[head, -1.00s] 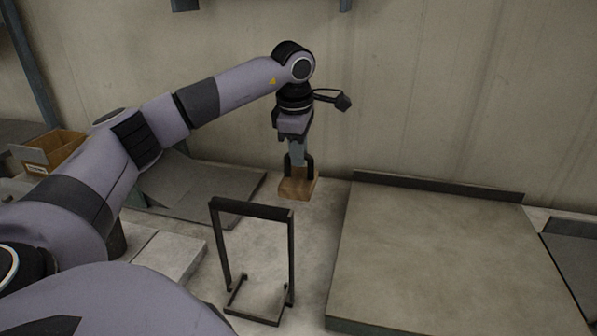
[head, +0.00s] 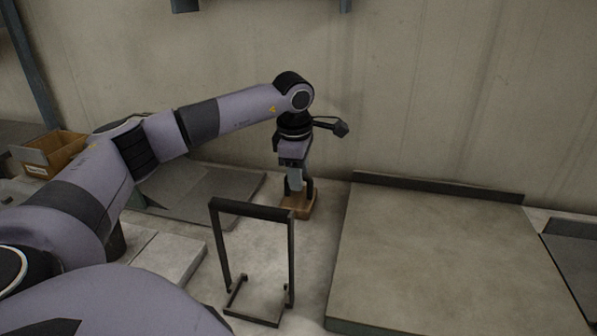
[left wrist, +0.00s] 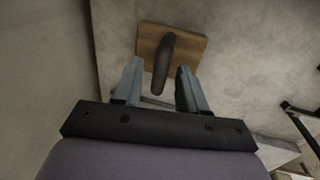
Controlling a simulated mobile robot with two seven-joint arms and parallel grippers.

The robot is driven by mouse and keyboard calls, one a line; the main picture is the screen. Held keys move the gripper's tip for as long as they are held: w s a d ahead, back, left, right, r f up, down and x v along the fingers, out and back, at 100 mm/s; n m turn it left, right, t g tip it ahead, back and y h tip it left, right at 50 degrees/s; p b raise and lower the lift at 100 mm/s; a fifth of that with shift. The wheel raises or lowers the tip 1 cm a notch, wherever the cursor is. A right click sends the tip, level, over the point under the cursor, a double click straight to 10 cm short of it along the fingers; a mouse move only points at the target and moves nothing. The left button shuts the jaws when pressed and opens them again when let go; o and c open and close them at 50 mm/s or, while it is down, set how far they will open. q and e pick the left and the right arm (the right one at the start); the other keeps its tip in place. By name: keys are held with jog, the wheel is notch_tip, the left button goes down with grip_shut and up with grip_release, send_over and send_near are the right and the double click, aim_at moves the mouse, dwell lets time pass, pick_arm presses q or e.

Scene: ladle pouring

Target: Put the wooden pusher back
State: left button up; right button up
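The wooden pusher (head: 300,207) is a flat brown wooden block with a dark handle. It rests on the grey surface near the back wall, behind the black frame. In the left wrist view the block (left wrist: 190,46) lies beyond the fingertips, with its dark handle (left wrist: 164,65) standing between them. My left gripper (head: 297,185) points down over the pusher. In the left wrist view its two grey fingers (left wrist: 160,72) are spread, with a gap visible beside the handle. My right gripper is not in view.
A black upright frame (head: 252,211) stands just in front of the pusher. A large raised grey plate (head: 440,260) lies to the right. A cardboard box (head: 55,153) and grey slabs (head: 172,257) are on the left. The wall rises close behind.

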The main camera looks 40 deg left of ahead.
aim_at(296, 203)
pick_arm(q)
notch_tip(296, 203, up, 12)
jog(key=s+d, duration=0.1)
jog(key=s, duration=0.1)
dwell(0.4)
dwell(0.5)
